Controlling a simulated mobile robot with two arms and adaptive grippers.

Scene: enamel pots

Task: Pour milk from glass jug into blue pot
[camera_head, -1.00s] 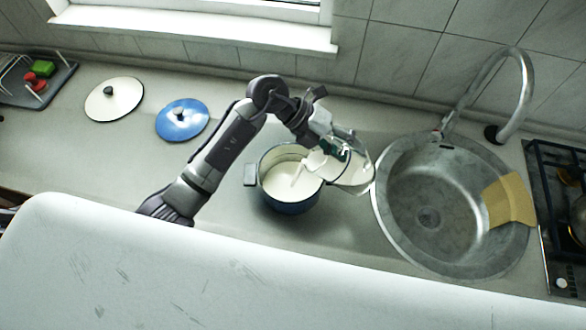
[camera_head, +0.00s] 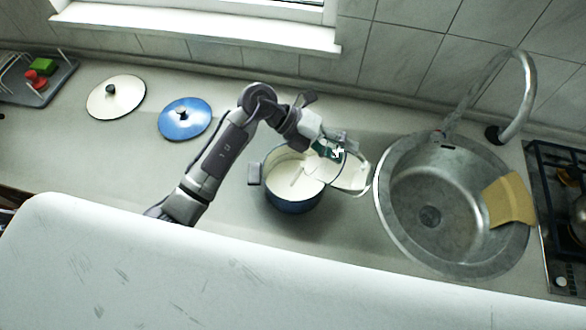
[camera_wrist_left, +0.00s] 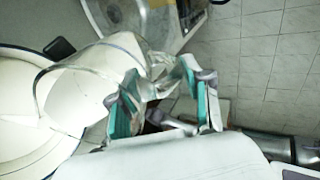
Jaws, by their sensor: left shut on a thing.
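The blue pot (camera_head: 292,201) stands on the counter left of the sink, with white milk (camera_head: 290,180) inside. The glass jug (camera_head: 352,178) is tilted over the pot's right side, its mouth toward the pot, with white milk in it. My left gripper (camera_head: 330,150) is shut on the jug; the exact grip point is hard to see. In the left wrist view the gripper (camera_wrist_left: 165,100) has teal finger pads beside the clear jug (camera_wrist_left: 85,85), and the pot (camera_wrist_left: 25,110) lies at the left. My right gripper is not in view.
A round steel sink (camera_head: 400,225) with a faucet (camera_head: 525,90) and a tan cloth-like piece (camera_head: 509,200) is at the right. A blue lid (camera_head: 186,122) and a cream lid (camera_head: 103,105) lie at the left. A stove (camera_head: 560,200) is at the far right.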

